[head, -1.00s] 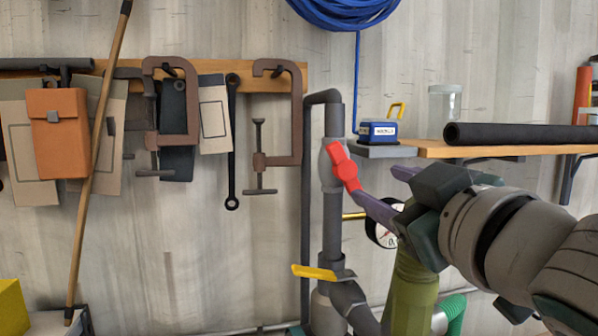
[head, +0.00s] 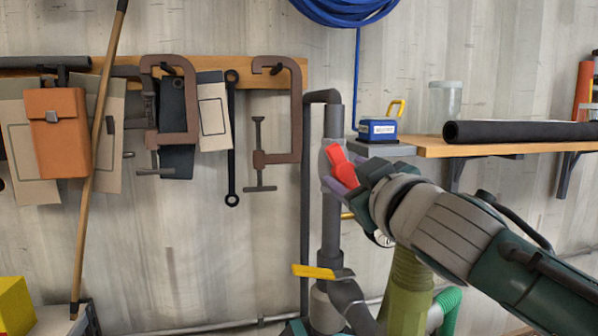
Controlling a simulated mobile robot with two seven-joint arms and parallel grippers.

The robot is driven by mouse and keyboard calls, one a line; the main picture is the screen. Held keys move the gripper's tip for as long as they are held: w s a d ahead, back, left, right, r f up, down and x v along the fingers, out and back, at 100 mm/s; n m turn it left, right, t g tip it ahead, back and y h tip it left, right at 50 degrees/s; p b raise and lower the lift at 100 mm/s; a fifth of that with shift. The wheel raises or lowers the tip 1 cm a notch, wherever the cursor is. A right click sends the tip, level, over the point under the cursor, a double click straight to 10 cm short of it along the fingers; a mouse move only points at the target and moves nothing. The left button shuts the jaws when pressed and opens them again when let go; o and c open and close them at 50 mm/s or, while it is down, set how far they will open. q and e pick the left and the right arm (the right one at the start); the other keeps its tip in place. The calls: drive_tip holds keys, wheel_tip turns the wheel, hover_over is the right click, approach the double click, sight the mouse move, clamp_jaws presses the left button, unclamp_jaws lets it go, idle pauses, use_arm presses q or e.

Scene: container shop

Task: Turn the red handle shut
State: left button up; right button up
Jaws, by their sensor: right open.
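The red handle (head: 339,161) sits on a valve on the grey vertical pipe (head: 333,226), right of the clamps. Its visible part slants from upper left down to the right. My right gripper (head: 347,178) is at the handle, with its purple fingers around or beside the handle's lower end. The fingers are open; whether they touch the handle cannot be told. The gripper hides part of the handle. My left gripper is not in view.
A yellow handle (head: 314,272) is lower on the same pipe. A pressure gauge (head: 381,238) is mostly hidden behind my right arm. A shelf (head: 480,148) with a black roll (head: 520,133) and a blue padlock-like box (head: 378,130) is at the right. Clamps (head: 283,158) hang left of the pipe.

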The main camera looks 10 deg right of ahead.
clamp_jaws()
idle(0.5)
